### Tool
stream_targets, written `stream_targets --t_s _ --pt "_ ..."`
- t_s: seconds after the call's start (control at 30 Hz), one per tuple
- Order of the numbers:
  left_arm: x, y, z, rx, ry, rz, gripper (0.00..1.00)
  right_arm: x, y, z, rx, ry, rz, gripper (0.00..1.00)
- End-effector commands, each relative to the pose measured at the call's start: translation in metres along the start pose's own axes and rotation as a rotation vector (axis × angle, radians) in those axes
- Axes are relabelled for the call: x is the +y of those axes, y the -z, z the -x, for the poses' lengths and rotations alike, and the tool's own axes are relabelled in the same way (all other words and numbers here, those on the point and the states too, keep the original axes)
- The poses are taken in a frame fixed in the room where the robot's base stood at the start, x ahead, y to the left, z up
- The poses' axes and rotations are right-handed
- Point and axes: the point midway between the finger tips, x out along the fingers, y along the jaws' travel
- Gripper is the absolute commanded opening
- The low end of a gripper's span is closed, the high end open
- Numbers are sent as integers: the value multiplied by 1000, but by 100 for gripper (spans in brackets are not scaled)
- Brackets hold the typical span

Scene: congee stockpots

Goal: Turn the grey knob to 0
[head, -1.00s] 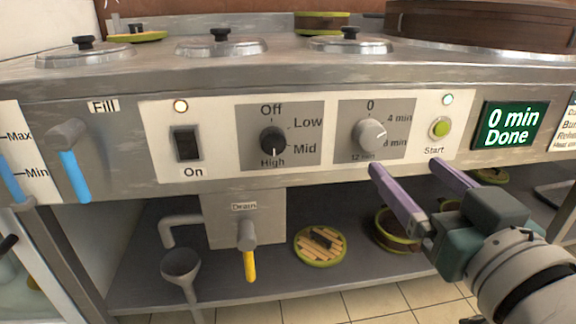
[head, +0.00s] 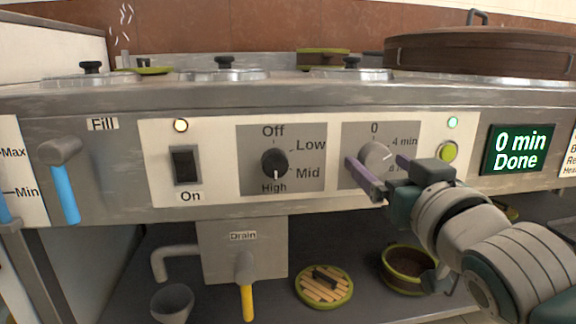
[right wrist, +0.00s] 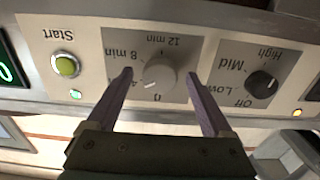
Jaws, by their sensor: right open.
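The grey knob (head: 375,156) sits on a grey dial plate marked 0, 4 min, 8 min and 12 min. It also shows in the right wrist view (right wrist: 159,74), upside down. Its white mark points off 0, toward the 4 min side. My right gripper (head: 376,162) is open in front of the panel. In the right wrist view its two purple fingers (right wrist: 160,76) stand on either side of the knob, with gaps visible. In the head view the gripper hides the lower part of the dial. My left gripper is not in view.
A black knob (head: 274,162) pointing to High is left of the grey dial. The green Start button (head: 447,151) is close to the right finger. The display (head: 518,149) reads 0 min Done. Blue levers and a yellow drain handle (head: 247,302) are farther left.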

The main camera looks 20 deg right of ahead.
Motion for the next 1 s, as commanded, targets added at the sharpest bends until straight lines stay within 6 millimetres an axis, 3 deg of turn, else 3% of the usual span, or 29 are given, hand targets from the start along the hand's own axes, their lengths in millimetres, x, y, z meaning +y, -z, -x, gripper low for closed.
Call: stream_targets --t_s 0.13,0.87,1.0 --pt "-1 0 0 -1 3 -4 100 0 0 0 0 0 0 83" --pt "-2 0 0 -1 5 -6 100 0 0 0 0 1 0 1" --pt "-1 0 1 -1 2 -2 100 0 0 0 0 1 4 0"
